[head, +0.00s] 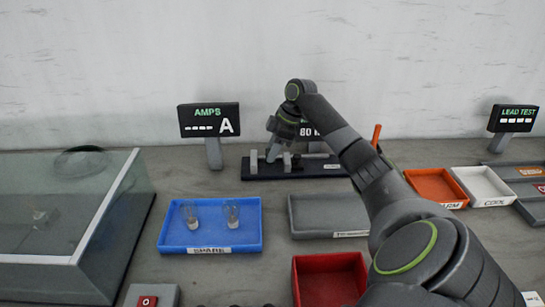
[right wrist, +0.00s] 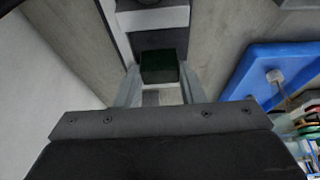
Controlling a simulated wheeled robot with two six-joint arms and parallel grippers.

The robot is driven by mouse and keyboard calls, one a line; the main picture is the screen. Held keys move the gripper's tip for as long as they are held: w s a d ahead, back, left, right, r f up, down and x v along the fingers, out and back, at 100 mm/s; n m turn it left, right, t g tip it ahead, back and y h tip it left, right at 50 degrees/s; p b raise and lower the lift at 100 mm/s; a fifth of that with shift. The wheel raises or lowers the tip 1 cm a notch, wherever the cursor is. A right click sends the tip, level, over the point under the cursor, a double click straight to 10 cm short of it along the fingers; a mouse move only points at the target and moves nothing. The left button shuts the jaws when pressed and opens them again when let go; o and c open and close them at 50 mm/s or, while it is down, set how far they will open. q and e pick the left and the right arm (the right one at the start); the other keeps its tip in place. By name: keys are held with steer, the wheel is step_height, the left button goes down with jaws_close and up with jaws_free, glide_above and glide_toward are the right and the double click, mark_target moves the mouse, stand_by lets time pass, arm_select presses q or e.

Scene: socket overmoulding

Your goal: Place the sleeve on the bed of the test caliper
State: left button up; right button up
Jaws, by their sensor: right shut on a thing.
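The test caliper (head: 325,168) stands at the back middle, a long black base with grey upright jaws. My right gripper (head: 275,150) is over its left part. In the right wrist view, my right gripper (right wrist: 160,84) is shut on a dark green block, which I take as the sleeve (right wrist: 160,68). The caliper (right wrist: 155,18) shows just beyond it as light and dark bands. I cannot tell whether the sleeve touches the bed. In the head view the sleeve is too small and covered to make out. My left gripper is not in view.
A blue tray (head: 210,244) marked SPARE holds two clear cups in front of the caliper. A grey tray (head: 330,228) is right of it, a red bin (head: 328,262) nearer. The AMPS display (head: 209,120) stands behind left. A glass case (head: 60,215) fills the left. My right arm hides the middle right.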

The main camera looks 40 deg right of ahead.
step_height(320, 180, down, 3)
steer(key=shift+r, duration=0.1)
steer(key=o, duration=1)
steer(key=shift+c, duration=0.2)
steer(key=v, duration=1.2)
